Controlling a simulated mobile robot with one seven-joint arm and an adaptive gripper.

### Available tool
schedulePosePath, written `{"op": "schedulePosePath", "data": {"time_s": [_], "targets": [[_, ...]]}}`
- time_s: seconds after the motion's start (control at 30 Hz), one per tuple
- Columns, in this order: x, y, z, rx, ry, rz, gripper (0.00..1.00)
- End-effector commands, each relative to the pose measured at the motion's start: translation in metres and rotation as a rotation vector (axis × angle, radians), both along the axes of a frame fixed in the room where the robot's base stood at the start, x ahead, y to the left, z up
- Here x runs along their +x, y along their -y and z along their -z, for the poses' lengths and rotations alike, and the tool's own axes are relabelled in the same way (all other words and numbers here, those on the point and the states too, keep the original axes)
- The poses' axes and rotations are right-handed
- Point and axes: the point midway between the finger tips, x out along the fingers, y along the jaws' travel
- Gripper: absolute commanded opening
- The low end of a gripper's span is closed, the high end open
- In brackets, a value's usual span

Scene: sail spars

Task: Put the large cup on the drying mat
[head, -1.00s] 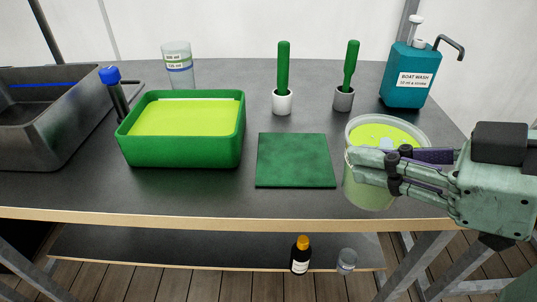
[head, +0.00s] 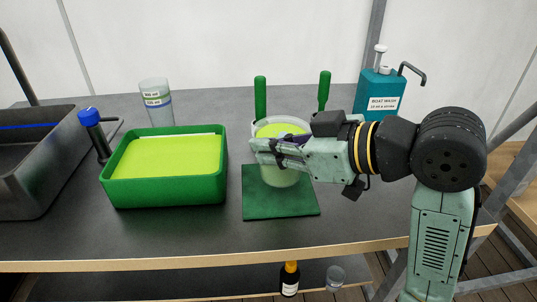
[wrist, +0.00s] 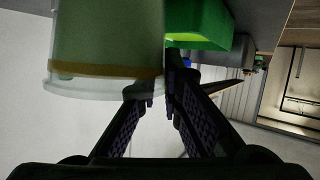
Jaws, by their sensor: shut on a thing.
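The large cup (head: 279,181) is a clear, wide cup with yellow-green contents. It is upright over the far part of the dark green drying mat (head: 281,207). I cannot tell whether its base touches the mat or hangs just above it. My gripper (head: 262,150) reaches in from the right and is shut on the cup near its rim, covering part of its front. In the wrist view the cup (wrist: 105,40) fills the upper left, with the fingers (wrist: 158,95) at its rim and wall.
A green basin (head: 165,190) with yellow-green contents stands left of the mat. Two green-handled brushes (head: 260,98) stand behind the cup.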

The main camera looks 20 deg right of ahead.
Motion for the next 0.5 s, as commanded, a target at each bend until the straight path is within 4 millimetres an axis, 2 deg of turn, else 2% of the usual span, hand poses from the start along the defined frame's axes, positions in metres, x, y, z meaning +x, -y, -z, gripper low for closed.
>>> {"op": "schedulePosePath", "data": {"time_s": [0.17,0.4,0.5], "targets": [[0.009,-0.002,0.004,0.002,0.001,0.001,0.0],[0.009,-0.002,0.032,0.004,0.001,0.002,0.0],[0.009,-0.002,0.036,0.001,0.002,0.002,0.0]]}}
